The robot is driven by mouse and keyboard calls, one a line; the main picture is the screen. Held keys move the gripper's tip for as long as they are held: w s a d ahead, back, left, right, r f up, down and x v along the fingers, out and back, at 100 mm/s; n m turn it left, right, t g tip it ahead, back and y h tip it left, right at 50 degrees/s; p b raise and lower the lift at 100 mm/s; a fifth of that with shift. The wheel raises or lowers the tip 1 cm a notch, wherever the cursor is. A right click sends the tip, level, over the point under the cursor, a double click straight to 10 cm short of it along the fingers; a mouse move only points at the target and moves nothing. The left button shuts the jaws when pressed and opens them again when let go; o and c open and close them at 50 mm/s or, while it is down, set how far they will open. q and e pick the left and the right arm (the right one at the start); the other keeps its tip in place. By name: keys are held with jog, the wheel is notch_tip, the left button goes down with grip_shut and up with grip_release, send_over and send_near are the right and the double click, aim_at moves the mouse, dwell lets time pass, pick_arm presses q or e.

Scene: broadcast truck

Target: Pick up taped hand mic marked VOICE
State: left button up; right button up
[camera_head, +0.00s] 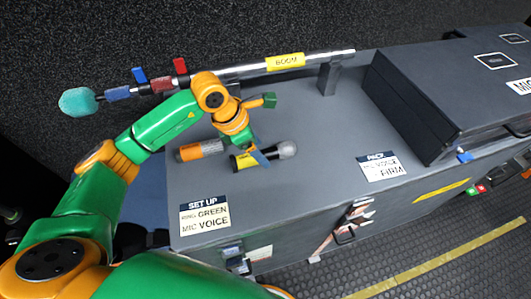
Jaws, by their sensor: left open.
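A hand mic (287,150) with a grey ball head and yellow tape on its dark handle lies on the grey case top. Any lettering on its tape is too small to read, so I cannot tell whether it is marked VOICE. A second mic-like piece (198,150), with an orange end and grey body, lies to its left, partly hidden by my gripper. My left gripper (262,127) is open above the yellow-taped mic; part of it overlaps the handle in the picture. I cannot tell whether they touch. My right gripper is not in view.
A boom pole (236,70) with a yellow BOOM label runs along the back edge, on a grey post (329,77). A closed dark case (420,105) stands at the right.

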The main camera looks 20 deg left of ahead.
pick_arm(q)
jog(key=shift+x, duration=0.95)
jog(key=shift+r, duration=0.1)
grip_shut()
jog(key=shift+w+r, duration=0.1)
